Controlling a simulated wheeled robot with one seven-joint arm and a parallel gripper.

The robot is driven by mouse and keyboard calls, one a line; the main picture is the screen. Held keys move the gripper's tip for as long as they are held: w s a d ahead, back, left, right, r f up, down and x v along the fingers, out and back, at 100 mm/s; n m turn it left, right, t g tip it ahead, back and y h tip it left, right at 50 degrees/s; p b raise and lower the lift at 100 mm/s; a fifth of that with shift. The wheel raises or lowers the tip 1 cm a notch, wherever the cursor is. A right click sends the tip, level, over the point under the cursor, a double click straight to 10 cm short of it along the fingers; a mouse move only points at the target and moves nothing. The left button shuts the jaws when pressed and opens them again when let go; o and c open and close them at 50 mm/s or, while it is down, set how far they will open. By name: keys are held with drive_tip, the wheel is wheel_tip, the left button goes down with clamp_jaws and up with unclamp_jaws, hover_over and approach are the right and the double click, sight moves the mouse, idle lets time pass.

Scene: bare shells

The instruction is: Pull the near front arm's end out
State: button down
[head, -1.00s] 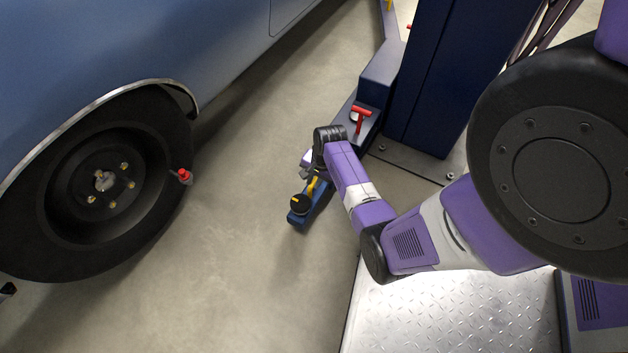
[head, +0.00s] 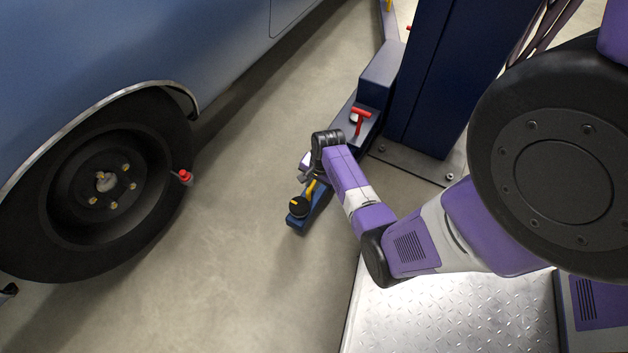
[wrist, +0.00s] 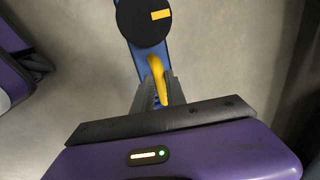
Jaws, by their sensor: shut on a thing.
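The near front lift arm's end (head: 297,223) is a blue bar with a round black pad (head: 299,207) on top, low over the floor; the bar (wrist: 123,56) and pad (wrist: 143,21) also show in the wrist view. A yellow handle (head: 310,188) stands behind the pad. My gripper (wrist: 159,88) is shut on the yellow handle (wrist: 157,72). In the head view my wrist hides most of the gripper and part of the arm.
A blue car with a bare black wheel (head: 101,187) stands at left; a red-capped valve (head: 184,175) is on its tyre. The dark blue lift post (head: 430,80) and a red T-handle (head: 359,120) are behind my arm. Open floor (head: 230,240) lies between wheel and lift arm.

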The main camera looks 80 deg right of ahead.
drive_tip(key=w+a+p, duration=0.3)
drive_tip(key=a+p, duration=0.3)
drive_tip(key=a, duration=0.7)
drive_tip(key=shift+a, duration=0.3)
drive_tip(key=shift+w+f, duration=0.1)
drive_tip(key=c, duration=1.4)
unclamp_jaws()
drive_tip(key=shift+o, duration=0.2)
drive_tip(key=shift+d, duration=0.1)
wheel_tip(320, 180, up, 8)
drive_tip(key=s+p, duration=0.1)
drive_tip(key=p, duration=0.3)
drive_tip(key=shift+s+a, duration=0.2)
drive_tip(key=shift+s, duration=0.05)
